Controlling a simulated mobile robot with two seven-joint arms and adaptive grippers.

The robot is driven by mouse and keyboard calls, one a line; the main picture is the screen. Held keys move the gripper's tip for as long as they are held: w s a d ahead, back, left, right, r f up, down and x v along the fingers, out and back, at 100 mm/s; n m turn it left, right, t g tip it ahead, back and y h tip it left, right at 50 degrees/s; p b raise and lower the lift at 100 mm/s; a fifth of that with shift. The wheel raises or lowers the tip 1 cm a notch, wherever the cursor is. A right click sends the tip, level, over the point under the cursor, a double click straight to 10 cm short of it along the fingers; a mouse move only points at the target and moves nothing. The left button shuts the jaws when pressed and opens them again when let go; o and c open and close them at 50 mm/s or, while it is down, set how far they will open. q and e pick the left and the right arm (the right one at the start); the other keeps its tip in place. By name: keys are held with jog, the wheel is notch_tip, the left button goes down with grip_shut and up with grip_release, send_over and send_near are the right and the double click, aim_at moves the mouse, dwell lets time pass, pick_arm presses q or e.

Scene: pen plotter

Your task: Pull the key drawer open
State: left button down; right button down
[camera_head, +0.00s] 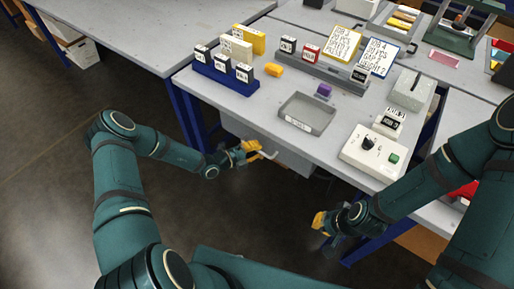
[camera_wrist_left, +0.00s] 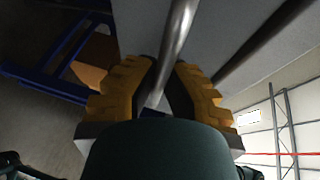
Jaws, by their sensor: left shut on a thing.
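The key drawer (camera_head: 292,161) is a grey box front under the near edge of the grey worktable. Its pale bar handle (camera_head: 268,155) sticks out in front of it. My left gripper (camera_head: 258,151) is at this handle. In the left wrist view, the yellow fingers of my left gripper (camera_wrist_left: 166,88) are shut on the round metal handle bar (camera_wrist_left: 180,35), one finger on each side. My right gripper (camera_head: 322,222) hangs below the table's front edge, apart from the drawer; its finger opening is too small to make out.
On the worktable stand a blue rack (camera_head: 224,82) of labelled blocks, a grey tray (camera_head: 306,113), a purple block (camera_head: 324,90) and a white control box (camera_head: 374,151) with a knob and green button. Blue table legs stand below. Open floor lies in front of the drawer.

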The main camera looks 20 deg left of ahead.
pick_arm(q)
jog(key=s+a+p, duration=0.2)
jog(key=s+a, duration=0.1)
jog(key=s, duration=0.7)
jog(key=s+a+p, duration=0.3)
jog(key=s+a, duration=0.1)
jog(key=s, duration=0.5)
jog(key=shift+s, duration=0.35)
jog(key=c, duration=1)
grip_release()
jog(key=shift+a, duration=0.1)
jog(key=v, duration=1.2)
